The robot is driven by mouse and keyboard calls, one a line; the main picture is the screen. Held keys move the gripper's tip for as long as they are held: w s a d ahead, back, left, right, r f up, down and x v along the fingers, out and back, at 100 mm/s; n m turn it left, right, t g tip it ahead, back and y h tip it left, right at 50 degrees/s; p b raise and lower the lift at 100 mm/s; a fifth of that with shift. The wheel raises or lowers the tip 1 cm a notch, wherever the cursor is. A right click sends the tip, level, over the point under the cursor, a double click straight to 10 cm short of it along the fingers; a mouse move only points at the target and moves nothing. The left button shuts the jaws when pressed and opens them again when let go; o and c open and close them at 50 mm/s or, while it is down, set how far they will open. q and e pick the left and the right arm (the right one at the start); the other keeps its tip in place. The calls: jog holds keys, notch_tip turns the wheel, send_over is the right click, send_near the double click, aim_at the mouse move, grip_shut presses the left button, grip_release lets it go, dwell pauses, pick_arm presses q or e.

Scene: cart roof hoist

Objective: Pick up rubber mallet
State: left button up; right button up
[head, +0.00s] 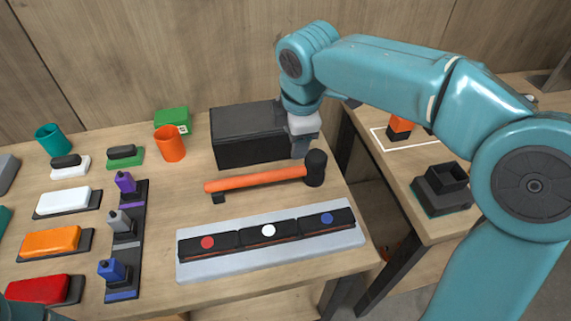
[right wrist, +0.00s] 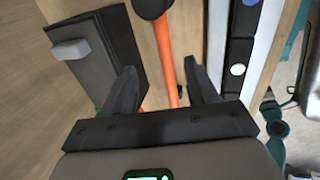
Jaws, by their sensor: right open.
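The rubber mallet (head: 255,180) lies across the table in the head view, with a long orange handle and a black head (head: 316,167) at its right end. A small black piece shows under the handle's left end. My right gripper (head: 301,149) points down just behind the mallet, near its head. In the right wrist view, the mallet's orange handle (right wrist: 167,50) runs between the two spread fingers of my right gripper (right wrist: 160,78). The gripper is open and empty. Whether a finger touches the mallet I cannot tell. My left gripper is not in view.
A dark box (head: 245,150) stands close behind the mallet. A grey tray (head: 350,236) with black blocks lies in front. An orange cup (head: 170,143) and a green box (head: 173,119) stand to the left. A gap separates this table from the right table (head: 408,205).

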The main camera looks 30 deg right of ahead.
aim_at(291, 171)
jog(key=x, duration=0.6)
jog(key=b+x, duration=0.1)
jog(key=x, duration=0.3)
jog(key=shift+s+f, duration=0.15)
jog(key=shift+s, duration=0.25)
jog(key=shift+w+d+f, duration=0.1)
jog(key=shift+w+f, duration=0.1)
jog(key=shift+f, duration=0.1)
jog(key=x, duration=0.4)
jog(key=shift+s+f, duration=0.1)
jog(key=shift+f, duration=0.45)
jog(key=shift+r, duration=0.15)
jog(key=c, duration=0.3)
grip_shut()
